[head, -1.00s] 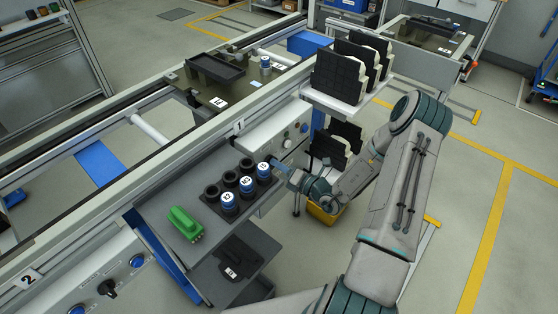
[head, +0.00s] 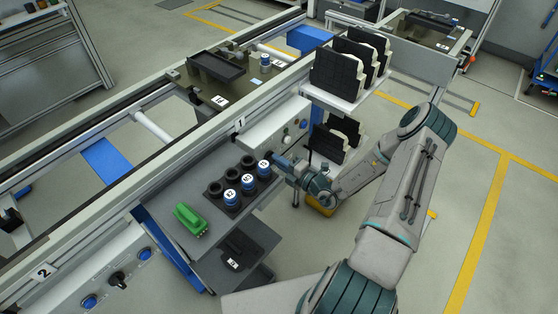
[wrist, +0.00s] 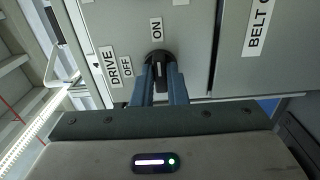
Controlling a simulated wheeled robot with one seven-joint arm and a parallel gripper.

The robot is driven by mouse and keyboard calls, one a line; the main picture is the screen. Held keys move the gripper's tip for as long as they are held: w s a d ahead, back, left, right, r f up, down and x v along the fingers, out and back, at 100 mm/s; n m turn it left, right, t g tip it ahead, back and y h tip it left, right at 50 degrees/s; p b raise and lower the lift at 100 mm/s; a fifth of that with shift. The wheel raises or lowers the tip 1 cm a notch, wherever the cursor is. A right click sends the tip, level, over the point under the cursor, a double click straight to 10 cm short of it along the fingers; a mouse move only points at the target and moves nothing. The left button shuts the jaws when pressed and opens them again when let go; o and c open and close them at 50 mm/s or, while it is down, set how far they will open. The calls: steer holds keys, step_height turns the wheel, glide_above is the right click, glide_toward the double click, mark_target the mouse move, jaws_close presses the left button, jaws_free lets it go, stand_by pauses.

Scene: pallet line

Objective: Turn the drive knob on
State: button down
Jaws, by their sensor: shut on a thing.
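The black drive knob (wrist: 158,62) sits on a grey panel in the wrist view. The ON label (wrist: 156,27) is above it and the OFF label (wrist: 127,67) is to its left, beside the DRIVE label (wrist: 111,67). My gripper (wrist: 160,72) is shut on the knob, with one blue finger on each side. The knob's grip lies along the picture's vertical, in line with ON. In the head view my gripper (head: 277,161) is at the station 1 panel (head: 268,132), where the knob is hidden.
A grey shelf beside my gripper holds black cups, blue labelled cylinders (head: 248,184) and a green part (head: 190,219). A rack of black trays (head: 338,74) stands behind my arm. A second control panel (head: 112,275) is at lower left. Open floor lies to the right.

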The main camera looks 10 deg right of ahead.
stand_by(0.4)
steer(key=c, duration=1.4)
jaws_free()
steer(key=shift+c, duration=0.2)
steer(key=shift+s, duration=0.1)
steer(key=b+v, duration=0.1)
steer(key=v, duration=1.2)
steer(key=shift+s+d+b, duration=0.3)
steer(key=shift+b, duration=0.1)
